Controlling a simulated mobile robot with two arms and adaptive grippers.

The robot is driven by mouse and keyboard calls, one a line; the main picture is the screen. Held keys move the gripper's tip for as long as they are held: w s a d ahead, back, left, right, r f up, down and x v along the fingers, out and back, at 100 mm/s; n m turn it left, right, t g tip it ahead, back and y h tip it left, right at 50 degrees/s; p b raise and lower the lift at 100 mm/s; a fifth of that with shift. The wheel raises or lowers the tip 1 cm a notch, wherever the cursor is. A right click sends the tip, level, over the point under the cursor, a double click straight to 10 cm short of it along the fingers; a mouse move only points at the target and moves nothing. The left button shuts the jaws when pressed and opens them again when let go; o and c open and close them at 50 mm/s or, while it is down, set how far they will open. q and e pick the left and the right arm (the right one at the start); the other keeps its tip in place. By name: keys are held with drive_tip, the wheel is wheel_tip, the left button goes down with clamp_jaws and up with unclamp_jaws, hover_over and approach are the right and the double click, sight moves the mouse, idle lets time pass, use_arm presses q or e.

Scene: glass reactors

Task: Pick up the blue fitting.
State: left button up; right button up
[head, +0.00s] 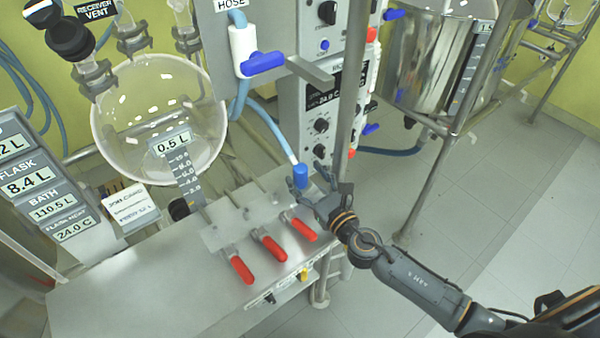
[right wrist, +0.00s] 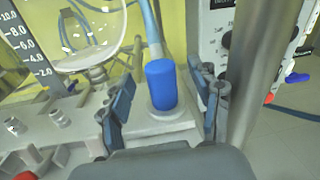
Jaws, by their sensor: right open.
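The blue fitting (head: 300,175) is a short blue cylinder on the end of a light blue hose, at the back right of the grey bench top. In the right wrist view the fitting (right wrist: 161,84) stands upright on a pale round base. My right gripper (head: 318,198) is open, with its fingers around the fitting's near side. In the right wrist view its fingers (right wrist: 165,110) stand left and right of the fitting, with a gap on both sides. My left gripper is not in view.
Several red-handled valves (head: 268,247) lie along the bench front. A metal post (head: 349,90) stands close by my right gripper, beside the control panel (head: 322,100). A round glass flask (head: 160,120) is at the left. Open floor (head: 480,220) lies to the right.

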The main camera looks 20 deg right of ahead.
sight(304, 174)
drive_tip(key=x, duration=0.3)
drive_tip(key=shift+w+a, duration=0.1)
drive_tip(key=shift+w, duration=0.25)
drive_tip(key=shift+r, duration=0.1)
drive_tip(key=shift+s, duration=0.1)
clamp_jaws()
